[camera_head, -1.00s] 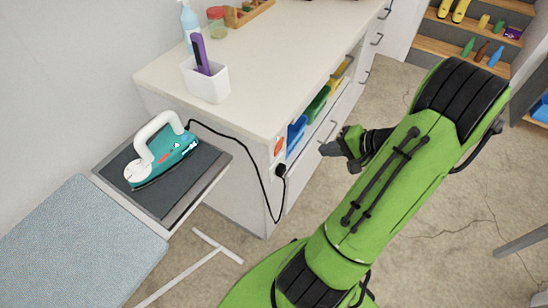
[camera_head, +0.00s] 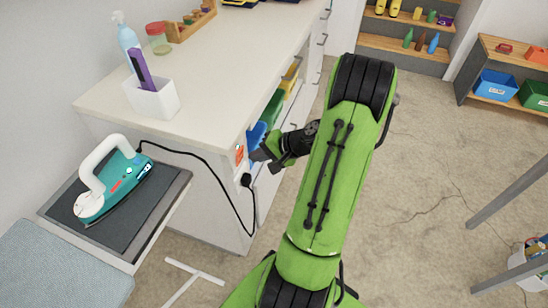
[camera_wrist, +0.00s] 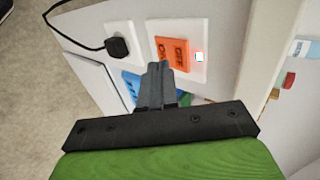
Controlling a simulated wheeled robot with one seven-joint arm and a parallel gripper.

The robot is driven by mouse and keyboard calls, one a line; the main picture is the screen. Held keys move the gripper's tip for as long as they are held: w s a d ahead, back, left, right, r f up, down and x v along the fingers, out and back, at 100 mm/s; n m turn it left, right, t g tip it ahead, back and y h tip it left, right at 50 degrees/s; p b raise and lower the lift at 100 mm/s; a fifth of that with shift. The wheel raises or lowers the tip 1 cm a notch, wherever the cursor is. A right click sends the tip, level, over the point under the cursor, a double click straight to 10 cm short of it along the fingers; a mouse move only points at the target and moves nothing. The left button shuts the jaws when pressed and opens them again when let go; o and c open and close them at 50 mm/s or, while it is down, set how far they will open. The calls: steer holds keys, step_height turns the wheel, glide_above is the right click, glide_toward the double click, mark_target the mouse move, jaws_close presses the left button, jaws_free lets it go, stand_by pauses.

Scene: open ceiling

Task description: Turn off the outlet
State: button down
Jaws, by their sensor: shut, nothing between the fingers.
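The outlet's orange switch (camera_wrist: 172,52), marked ON and OFF, sits on a white plate (camera_wrist: 203,28) on the cabinet's end. A small light beside it glows white with a red edge. In the head view the orange switch (camera_head: 239,154) is a small patch below the countertop corner. A black plug (camera_wrist: 117,47) is in the neighbouring plate; it also shows in the head view (camera_head: 246,180). My gripper (camera_wrist: 158,68) is shut and empty. Its tips appear just in front of the switch, overlapping its lower left edge; I cannot tell whether they touch. In the head view my gripper (camera_head: 256,157) is right beside the switch.
The plug's black cord runs to a teal iron (camera_head: 117,183) on a dark board at left. The white counter (camera_head: 215,75) holds a white cup (camera_head: 152,98) and a spray bottle (camera_head: 126,38). Blue and green bins stand in the cabinet's open side.

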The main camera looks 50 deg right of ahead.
mark_target(241, 152)
steer(key=shift+w+a+r, duration=0.1)
steer(key=shift+w+a, duration=0.1)
steer(key=shift+w, duration=0.3)
steer(key=shift+w+a+r, duration=0.1)
steer(key=shift+w+a, duration=0.1)
steer(key=shift+w, duration=0.3)
steer(key=shift+w+a+r, duration=0.15)
steer(key=shift+w+r, duration=0.05)
steer(key=shift+r, duration=0.05)
steer(key=shift+w, duration=0.2)
steer(key=shift+p, duration=0.35)
steer(key=shift+r+p, duration=0.6)
steer(key=shift+r, duration=0.2)
